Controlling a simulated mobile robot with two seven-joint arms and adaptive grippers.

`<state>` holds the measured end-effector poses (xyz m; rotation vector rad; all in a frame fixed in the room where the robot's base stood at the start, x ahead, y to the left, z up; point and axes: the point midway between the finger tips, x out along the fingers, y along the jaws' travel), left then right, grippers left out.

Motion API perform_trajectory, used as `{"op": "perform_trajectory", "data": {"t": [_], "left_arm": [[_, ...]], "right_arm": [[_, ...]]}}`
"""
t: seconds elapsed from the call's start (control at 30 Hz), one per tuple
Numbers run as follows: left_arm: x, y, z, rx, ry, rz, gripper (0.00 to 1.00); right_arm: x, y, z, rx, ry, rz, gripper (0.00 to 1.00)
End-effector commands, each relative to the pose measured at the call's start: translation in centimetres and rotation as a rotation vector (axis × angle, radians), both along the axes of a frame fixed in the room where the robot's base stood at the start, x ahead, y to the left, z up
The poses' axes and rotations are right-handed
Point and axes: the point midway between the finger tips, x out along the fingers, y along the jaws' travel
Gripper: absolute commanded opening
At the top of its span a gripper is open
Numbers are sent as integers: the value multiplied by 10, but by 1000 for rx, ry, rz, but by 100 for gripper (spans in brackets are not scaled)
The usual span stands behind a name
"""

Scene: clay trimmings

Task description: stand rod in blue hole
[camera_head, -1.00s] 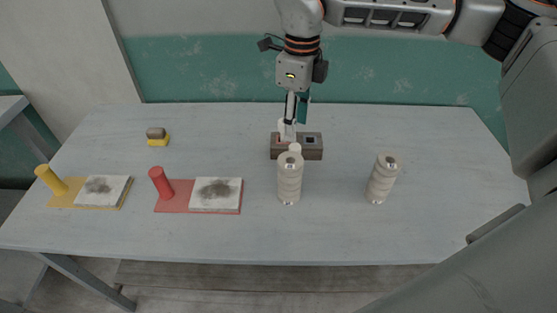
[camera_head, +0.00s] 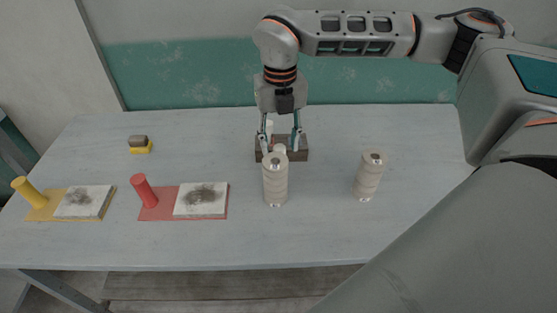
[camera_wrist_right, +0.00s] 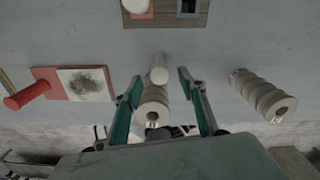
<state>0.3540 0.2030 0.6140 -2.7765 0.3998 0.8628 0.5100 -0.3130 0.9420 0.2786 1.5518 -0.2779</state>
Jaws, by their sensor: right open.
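A dark block (camera_head: 301,154) stands near the middle of the table, with a red-edged hole and a blue hole (camera_wrist_right: 188,8). A white rod (camera_head: 269,128) is upright at the block's left part; it also shows in the red-edged hole in the right wrist view (camera_wrist_right: 137,6). Another white rod-like piece (camera_wrist_right: 158,70) is between the block and the near ribbed spool (camera_wrist_right: 153,104), and the spool partly hides it in the head view. My right gripper (camera_head: 280,147) is open, its fingers spread to either side of this piece, apart from it. My left gripper is out of view.
A second ribbed spool (camera_head: 369,176) stands to the right. At left are a red board (camera_head: 156,211) and a yellow board (camera_head: 39,213), each with a peg and a smudged white tile. A small yellow-and-grey sponge (camera_head: 140,145) lies behind.

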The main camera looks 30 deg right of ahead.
Motion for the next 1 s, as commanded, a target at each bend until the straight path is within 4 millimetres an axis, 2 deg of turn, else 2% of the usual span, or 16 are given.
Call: {"op": "perform_trajectory", "data": {"t": [0.1, 0.27, 0.57, 0.6, 0.73, 0.77, 1.0], "left_arm": [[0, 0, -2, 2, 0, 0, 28], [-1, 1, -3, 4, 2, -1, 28], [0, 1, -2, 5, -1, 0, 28], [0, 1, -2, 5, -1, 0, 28], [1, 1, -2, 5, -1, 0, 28], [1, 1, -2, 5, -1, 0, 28], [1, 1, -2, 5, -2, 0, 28]], "right_arm": [[2, -2, -19, -1, 5, -1, 41], [3, -2, -39, -1, 4, 1, 41], [4, -2, -43, -1, 1, 1, 41], [4, -2, -43, -1, 1, 1, 36], [4, -2, -43, -1, 1, 1, 2], [4, -2, -43, -1, 1, 1, 0], [4, -2, -43, 0, 1, 1, 0]]}}
